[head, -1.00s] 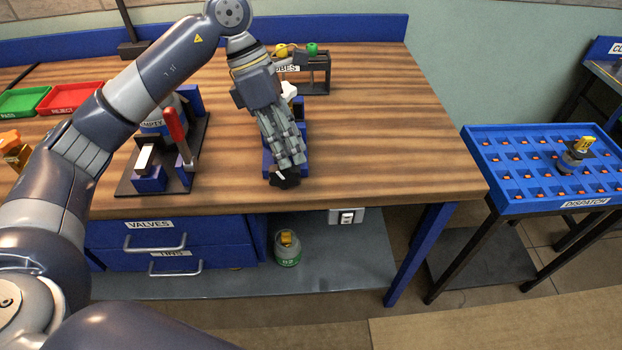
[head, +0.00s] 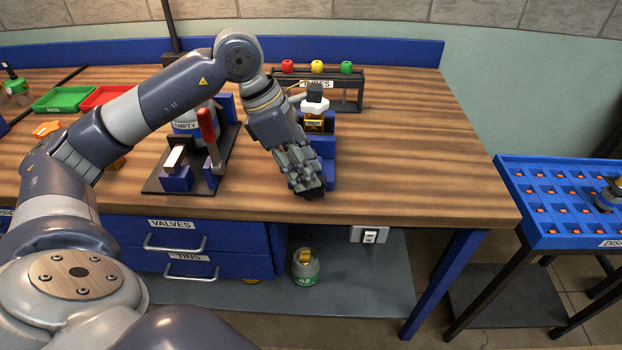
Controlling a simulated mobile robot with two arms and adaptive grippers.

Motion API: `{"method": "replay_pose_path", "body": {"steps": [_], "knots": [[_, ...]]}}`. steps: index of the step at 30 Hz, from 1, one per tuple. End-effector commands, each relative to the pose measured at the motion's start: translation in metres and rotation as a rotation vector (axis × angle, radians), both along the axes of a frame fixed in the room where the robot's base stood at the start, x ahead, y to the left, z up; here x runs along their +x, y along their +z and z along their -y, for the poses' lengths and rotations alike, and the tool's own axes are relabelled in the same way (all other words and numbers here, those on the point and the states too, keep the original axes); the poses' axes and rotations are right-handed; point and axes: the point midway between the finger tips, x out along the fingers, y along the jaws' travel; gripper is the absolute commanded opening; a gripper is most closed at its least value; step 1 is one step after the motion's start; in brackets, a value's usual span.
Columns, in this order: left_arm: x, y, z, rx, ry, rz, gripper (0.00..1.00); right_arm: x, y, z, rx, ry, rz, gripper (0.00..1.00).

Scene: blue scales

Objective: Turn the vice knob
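The blue vice (head: 325,147) stands near the front edge of the wooden bench. It holds a piece with a yellow-and-black label (head: 314,124), a white part and a dark top. My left gripper (head: 308,184) reaches down from the upper left to the front of the vice, fingers pointing toward the bench edge. It covers the vice's lower left front. The knob is hidden or merges with the dark shape at the fingertips; I cannot tell whether the fingers touch it, or how far they are closed. My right gripper is out of view.
Left of the vice is a press with a red lever (head: 208,130). A rack (head: 345,88) with red, yellow and green caps stands behind. Green (head: 62,99) and red (head: 104,97) trays lie far left. The blue dispatch tray (head: 545,210) is at right. The bench right of the vice is clear.

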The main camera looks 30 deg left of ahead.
Motion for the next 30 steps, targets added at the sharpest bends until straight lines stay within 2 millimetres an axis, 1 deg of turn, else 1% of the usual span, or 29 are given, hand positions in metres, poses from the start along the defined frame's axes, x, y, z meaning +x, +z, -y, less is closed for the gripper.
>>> {"method": "replay_pose_path", "body": {"steps": [1,3,6,10,17,21,30], "knots": [[0.001,-0.008,0.003,-0.001,-0.002,-0.004,0.27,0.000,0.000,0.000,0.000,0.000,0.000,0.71],[0.003,-0.016,0.006,-0.001,-0.001,-0.002,0.27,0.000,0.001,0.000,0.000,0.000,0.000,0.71],[0.005,-0.024,0.009,0.000,0.000,-0.001,0.27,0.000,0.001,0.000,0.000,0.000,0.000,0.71],[0.006,-0.029,0.010,0.000,0.000,-0.001,0.27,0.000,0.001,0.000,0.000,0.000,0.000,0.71],[0.006,-0.029,0.011,0.000,0.000,0.000,0.27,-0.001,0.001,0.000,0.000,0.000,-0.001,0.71],[0.006,-0.029,0.010,0.000,0.000,0.000,0.00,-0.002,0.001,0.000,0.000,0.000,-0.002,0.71],[0.006,-0.029,0.011,0.001,0.000,-0.001,0.00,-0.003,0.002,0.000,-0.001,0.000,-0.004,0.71]]}}
